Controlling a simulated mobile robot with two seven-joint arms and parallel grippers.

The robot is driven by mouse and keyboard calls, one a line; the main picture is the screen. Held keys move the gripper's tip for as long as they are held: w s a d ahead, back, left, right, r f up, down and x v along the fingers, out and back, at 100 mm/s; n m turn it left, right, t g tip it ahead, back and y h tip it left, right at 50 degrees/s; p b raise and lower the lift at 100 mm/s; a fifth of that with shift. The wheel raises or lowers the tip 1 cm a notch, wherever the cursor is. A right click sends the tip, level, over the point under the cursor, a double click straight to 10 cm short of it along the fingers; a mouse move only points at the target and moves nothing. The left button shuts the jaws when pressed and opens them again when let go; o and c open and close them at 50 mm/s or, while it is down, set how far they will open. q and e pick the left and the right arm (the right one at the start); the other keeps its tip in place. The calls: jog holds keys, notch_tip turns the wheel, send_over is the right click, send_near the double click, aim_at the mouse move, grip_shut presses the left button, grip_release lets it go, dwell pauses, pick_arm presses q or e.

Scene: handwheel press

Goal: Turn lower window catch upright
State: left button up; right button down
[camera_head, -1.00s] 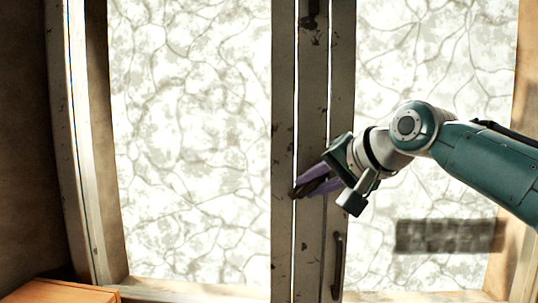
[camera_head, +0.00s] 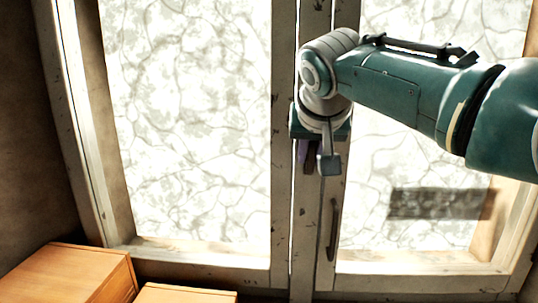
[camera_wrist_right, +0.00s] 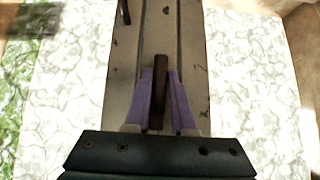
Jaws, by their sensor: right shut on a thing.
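The lower window catch (camera_wrist_right: 161,75) is a dark, narrow bar on the pale centre post of the window. In the right wrist view it lies lengthwise along the post, between the purple fingers of my right gripper (camera_wrist_right: 163,100), which is shut on it. My left gripper is not in view.
A dark pull handle (camera_head: 334,230) stands upright on the right window frame, just below my right gripper. Wooden boxes (camera_head: 70,275) stand at the lower left. Bright patterned panes (camera_head: 185,120) lie either side of the post. My right arm crosses the right pane.

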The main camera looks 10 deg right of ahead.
dwell(0.4)
jog(key=c, duration=0.8)
grip_release()
jog(key=shift+c, duration=0.2)
jog(key=shift+v, duration=0.75)
jog(key=b+v, duration=0.4)
jog(key=v, duration=0.4)
jog(key=shift+a+r+b, duration=0.15)
jog(key=shift+a+b, duration=0.05)
jog(key=shift+b, duration=0.1)
jog(key=shift+s, duration=0.1)
